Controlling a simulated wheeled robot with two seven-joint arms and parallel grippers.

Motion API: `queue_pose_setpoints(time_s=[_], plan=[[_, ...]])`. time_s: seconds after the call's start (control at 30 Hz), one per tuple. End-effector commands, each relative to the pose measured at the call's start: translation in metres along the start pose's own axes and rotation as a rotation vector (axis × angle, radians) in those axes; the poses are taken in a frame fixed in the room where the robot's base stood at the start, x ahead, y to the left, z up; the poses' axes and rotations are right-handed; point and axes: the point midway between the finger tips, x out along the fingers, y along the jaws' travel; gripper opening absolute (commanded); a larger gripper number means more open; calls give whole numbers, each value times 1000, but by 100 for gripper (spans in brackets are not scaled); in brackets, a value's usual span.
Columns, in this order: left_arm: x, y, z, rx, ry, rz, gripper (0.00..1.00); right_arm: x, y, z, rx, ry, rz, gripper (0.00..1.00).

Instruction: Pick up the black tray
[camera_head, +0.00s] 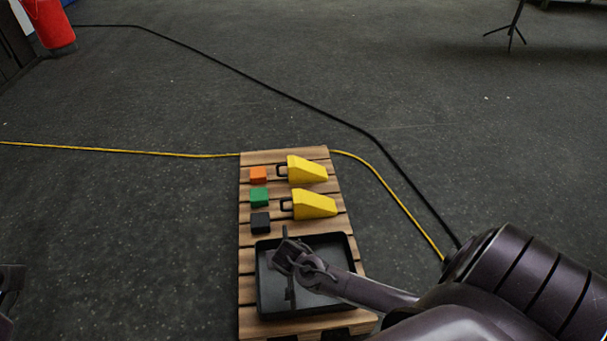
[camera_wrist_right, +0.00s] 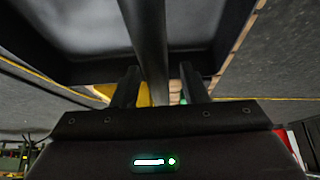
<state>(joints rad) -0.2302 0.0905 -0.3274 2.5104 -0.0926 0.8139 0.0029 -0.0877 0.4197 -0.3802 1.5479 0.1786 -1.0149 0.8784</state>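The black tray (camera_head: 349,246) is a shallow rectangle on the near end of a wooden pallet (camera_head: 246,290). A dark bar, which looks like its handle, crosses its middle. My right gripper (camera_head: 284,262) is over the tray at this bar and hides part of it. In the right wrist view, the bar (camera_wrist_right: 147,40) runs between the two fingers of my right gripper (camera_wrist_right: 160,85). Gaps show on both sides of the bar, so the gripper looks open around it. The part of my left gripper (camera_head: 10,282) in view is at the left edge, well away from the tray.
On the pallet beyond the tray are orange (camera_head: 258,175), green (camera_head: 259,197) and black (camera_head: 260,223) blocks and two yellow pieces (camera_head: 307,169) (camera_head: 314,204) with dark handles. Black (camera_head: 300,100) and yellow (camera_head: 120,151) cables cross the floor.

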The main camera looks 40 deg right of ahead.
Motion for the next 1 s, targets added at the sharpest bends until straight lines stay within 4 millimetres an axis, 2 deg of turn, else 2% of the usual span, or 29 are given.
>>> queue_pose_setpoints(time_s=[0.97,1.0], plan=[[5,0,0,0,0,0,36,4,0,3,-1,0,-1,40],[5,0,0,0,0,0,36,4,0,3,-1,0,-1,36]])
